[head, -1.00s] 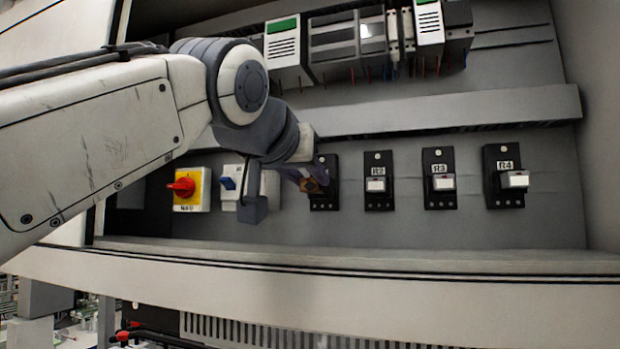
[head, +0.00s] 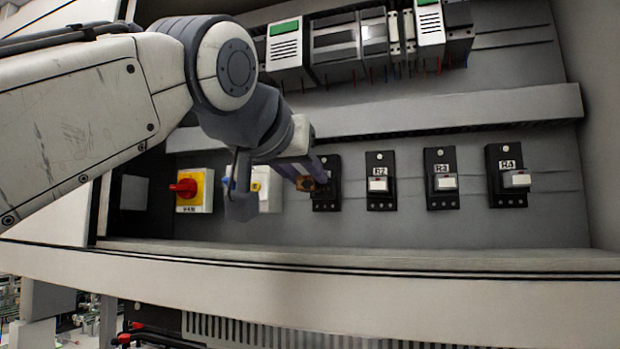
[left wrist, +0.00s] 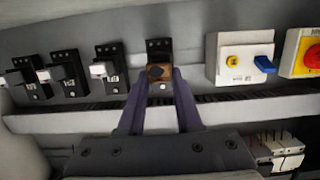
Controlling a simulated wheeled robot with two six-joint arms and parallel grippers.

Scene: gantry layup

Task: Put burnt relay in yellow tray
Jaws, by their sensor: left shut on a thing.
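The burnt relay (head: 306,184) is a small brown, scorched block, and it also shows in the left wrist view (left wrist: 157,72). My left gripper (head: 309,178) is shut on it, one finger on each side, in front of the leftmost black socket (head: 328,198). In the left wrist view the socket (left wrist: 159,47) stands directly behind the relay. I cannot tell whether the relay is still seated in the socket or just clear of it. The yellow tray is not in view. My right gripper is not in view.
Sockets R2 (head: 380,172), R3 (head: 441,170) and R4 (head: 506,167) with pale relays stand to the right. A red-and-yellow rotary switch (head: 191,189) is at the left. A grey duct (head: 450,110) runs above, and the cabinet's lower edge (head: 400,262) lies below.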

